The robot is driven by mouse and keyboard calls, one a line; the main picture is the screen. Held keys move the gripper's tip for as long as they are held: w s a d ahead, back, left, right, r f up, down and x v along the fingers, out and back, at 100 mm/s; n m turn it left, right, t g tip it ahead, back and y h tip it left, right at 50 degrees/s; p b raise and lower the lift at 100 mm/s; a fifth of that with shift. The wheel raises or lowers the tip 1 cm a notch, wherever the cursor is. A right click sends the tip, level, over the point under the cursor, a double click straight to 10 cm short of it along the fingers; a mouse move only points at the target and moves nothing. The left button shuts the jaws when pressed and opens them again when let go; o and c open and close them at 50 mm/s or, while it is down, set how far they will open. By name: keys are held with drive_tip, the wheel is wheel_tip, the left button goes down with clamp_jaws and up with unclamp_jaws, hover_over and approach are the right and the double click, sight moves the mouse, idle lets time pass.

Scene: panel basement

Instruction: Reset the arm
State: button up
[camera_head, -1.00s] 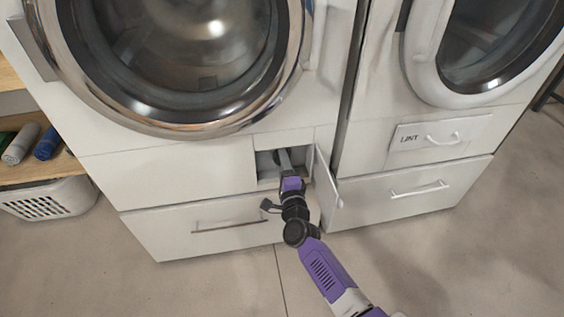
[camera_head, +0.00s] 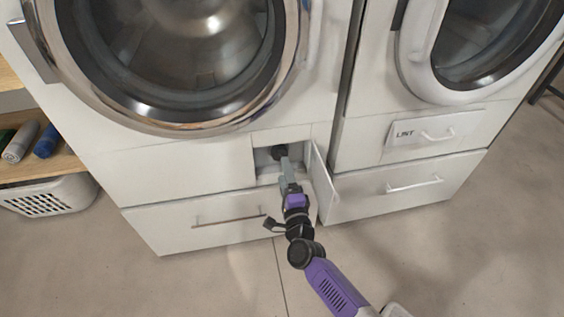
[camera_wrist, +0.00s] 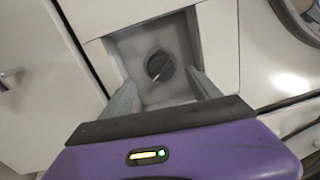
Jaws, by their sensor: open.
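My gripper (camera_head: 285,164) is at the mouth of a small open recess (camera_head: 265,158) low on the front of the left washing machine. In the wrist view my gripper (camera_wrist: 166,90) is open, with its two grey fingers apart and nothing between them. A round black knob (camera_wrist: 160,66) sits on the back wall of the recess, beyond the fingertips and apart from them. The knob also shows in the head view (camera_head: 279,152), partly behind a finger. My purple and black arm reaches up to the recess from the lower right.
The recess's small door (camera_head: 321,182) stands open just right of my gripper. A drawer with a bar handle (camera_head: 228,217) lies below. The dryer (camera_head: 405,165) with its lint drawer is at the right. A white basket (camera_head: 50,197) is at the left. The floor in front is clear.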

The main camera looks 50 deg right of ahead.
drive_tip(key=shift+s+a, duration=0.3)
drive_tip(key=shift+s, duration=0.2)
drive_tip(key=shift+n, duration=0.3)
drive_tip(key=s+a+r+n+t+y, duration=0.35)
drive_tip(key=s+a+r+n, duration=0.4)
drive_tip(key=n, duration=0.45)
drive_tip(key=s+a+r+n+g+y, duration=0.15)
drive_tip(key=s+a+n, duration=0.25)
drive_tip(key=s, duration=0.5)
drive_tip(key=s+a+r+n+g+y, duration=0.1)
drive_tip(key=s+a+r+n+y, duration=0.2)
drive_tip(key=s+a+n, duration=0.35)
drive_tip(key=s+a+r+n+g+y, duration=0.2)
drive_tip(key=s+a+n, duration=0.1)
drive_tip(key=s, duration=0.8)
wheel_tip(320, 180, up, 29)
drive_tip(key=p, duration=2.9)
drive_tip(key=shift+p, duration=0.35)
